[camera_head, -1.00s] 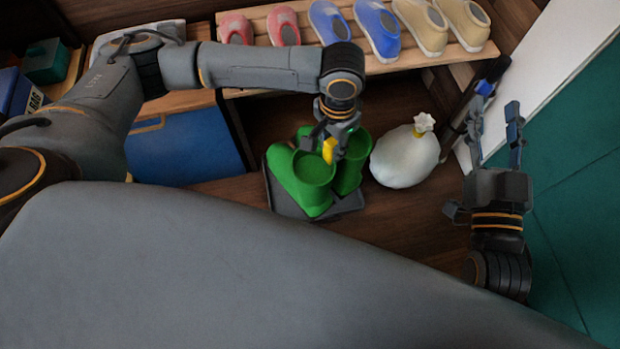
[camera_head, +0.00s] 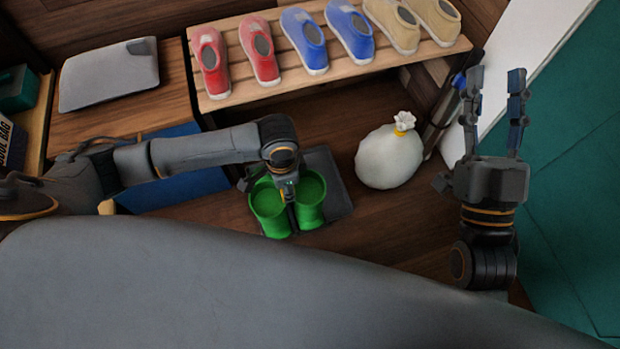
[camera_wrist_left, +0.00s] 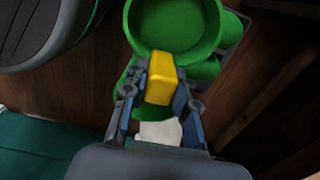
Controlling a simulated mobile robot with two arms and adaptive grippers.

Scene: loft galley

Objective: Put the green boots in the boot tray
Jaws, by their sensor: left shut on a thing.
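The green boots (camera_head: 268,208) stand side by side with their openings up, and overlap the near left part of the dark boot tray (camera_head: 340,190). I cannot tell whether their soles touch it. My left gripper (camera_head: 287,190) is above the boots. In the left wrist view its fingers are shut on a yellow tab (camera_wrist_left: 160,78) at the rim of a green boot (camera_wrist_left: 175,45). My right gripper (camera_head: 492,105) is open and empty at the right, apart from the boots.
A slatted wooden rack (camera_head: 225,98) with red, blue and tan shoes stands behind. A white tied bag (camera_head: 388,158) sits right of the tray. A wooden bench (camera_head: 120,115) with a grey case (camera_head: 108,75) is at the left. Wooden floor between tray and bag is clear.

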